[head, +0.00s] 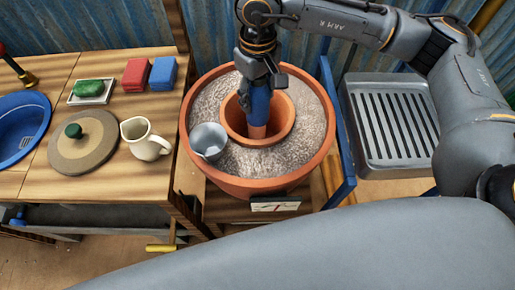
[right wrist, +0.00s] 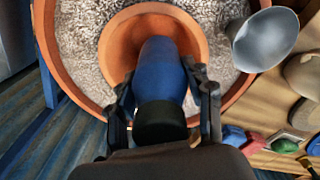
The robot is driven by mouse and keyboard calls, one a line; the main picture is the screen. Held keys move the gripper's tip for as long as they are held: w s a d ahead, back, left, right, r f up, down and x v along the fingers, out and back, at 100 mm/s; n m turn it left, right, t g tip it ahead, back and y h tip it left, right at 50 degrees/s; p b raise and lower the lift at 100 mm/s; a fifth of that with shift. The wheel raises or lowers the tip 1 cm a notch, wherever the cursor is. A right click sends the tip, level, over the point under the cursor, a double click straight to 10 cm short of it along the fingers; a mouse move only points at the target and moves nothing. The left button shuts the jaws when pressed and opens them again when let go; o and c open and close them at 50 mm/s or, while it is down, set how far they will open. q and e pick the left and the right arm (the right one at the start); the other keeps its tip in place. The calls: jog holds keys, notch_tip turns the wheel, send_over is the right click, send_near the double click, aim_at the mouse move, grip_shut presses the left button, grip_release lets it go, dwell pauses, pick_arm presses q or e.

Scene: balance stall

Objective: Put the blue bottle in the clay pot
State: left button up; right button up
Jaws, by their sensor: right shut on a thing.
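The blue bottle (head: 260,101) is held upright by my right gripper (head: 259,84), with its lower end inside the mouth of the small clay pot (head: 235,122). In the right wrist view the bottle (right wrist: 162,72) sits between the two fingers of the gripper (right wrist: 163,90), its dark cap towards the palm. The clay pot (right wrist: 118,45) rings the bottle's far end there. I cannot tell whether the bottle touches the pot's floor. My left gripper is out of view.
The clay pot stands in gravel (head: 210,105) inside a large terracotta planter (head: 197,160). A grey cup (head: 208,140) leans on the gravel at left. A cream jug (head: 146,138) and round board (head: 62,150) are on the wooden counter. A slatted metal tray (head: 392,125) is at right.

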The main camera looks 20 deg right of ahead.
jog(key=shift+a+f, duration=0.15)
jog(key=shift+f, duration=0.35)
notch_tip(320, 180, down, 13)
jog(key=shift+r+p, duration=0.15)
jog(key=shift+p, duration=0.6)
jog(key=shift+w+f, duration=0.1)
jog(key=shift+f, duration=2.15)
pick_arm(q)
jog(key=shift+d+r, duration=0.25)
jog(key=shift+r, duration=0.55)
pick_arm(e)
jog(key=shift+f, duration=0.1)
jog(key=o, duration=1.5)
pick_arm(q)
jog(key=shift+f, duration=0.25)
pick_arm(e)
jog(key=shift+o, duration=0.2)
